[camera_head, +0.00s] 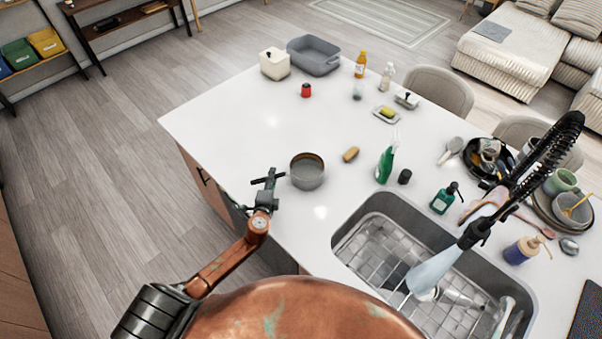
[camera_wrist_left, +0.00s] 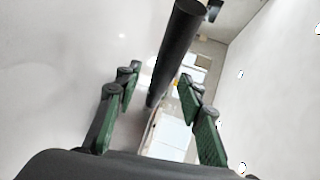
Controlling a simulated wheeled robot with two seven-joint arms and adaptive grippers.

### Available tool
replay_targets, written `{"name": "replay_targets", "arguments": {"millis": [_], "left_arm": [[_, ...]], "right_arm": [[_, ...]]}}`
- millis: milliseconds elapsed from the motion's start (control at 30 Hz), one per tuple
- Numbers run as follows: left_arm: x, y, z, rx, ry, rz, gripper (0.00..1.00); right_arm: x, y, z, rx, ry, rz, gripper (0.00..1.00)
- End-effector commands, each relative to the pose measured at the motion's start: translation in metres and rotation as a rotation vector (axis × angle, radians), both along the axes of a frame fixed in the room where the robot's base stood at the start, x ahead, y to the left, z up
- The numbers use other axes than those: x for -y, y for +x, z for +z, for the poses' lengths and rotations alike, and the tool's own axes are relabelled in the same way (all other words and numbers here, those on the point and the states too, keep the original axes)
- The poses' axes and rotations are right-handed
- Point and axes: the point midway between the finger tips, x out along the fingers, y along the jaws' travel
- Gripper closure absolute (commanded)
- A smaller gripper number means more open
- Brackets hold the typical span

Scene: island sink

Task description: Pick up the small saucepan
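The small saucepan (camera_head: 307,172) is a grey, round pot standing upright on the white counter near its left edge. My left gripper (camera_head: 267,186) is just left of the pot, at the counter's edge. In the left wrist view my left gripper (camera_wrist_left: 158,112) is open, its two green-padded fingers spread apart. A dark round bar (camera_wrist_left: 176,50), which looks like the saucepan's handle, runs between and beyond the fingers, with visible gaps on both sides. The pot's body cannot be made out in that view. My right gripper is not in view.
The sink (camera_head: 430,265) with a wire rack lies right of my left arm, under a black coil faucet (camera_head: 545,155). A sponge (camera_head: 350,154) and a green spray bottle (camera_head: 386,162) stand right of the saucepan. Counter around the saucepan is clear.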

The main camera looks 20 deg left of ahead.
Motion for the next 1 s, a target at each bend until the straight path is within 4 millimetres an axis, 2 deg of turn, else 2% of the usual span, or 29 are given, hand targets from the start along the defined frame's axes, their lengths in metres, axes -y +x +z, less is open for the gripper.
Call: {"name": "replay_targets", "arguments": {"millis": [100,333,833,1000], "left_arm": [[-0.0021,0.0071,-0.0022,-0.001,0.000,0.000,0.64],[-0.0024,0.0074,-0.0029,-0.001,0.000,0.000,0.65],[-0.0024,0.0073,-0.0026,-0.001,-0.001,0.001,0.99],[-0.0024,0.0073,-0.0026,-0.001,-0.001,0.001,1.00]], "right_arm": [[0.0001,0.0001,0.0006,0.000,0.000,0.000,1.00],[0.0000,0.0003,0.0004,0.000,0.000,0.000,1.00],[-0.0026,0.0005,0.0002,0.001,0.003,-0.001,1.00],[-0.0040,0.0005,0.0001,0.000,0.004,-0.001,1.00]]}}
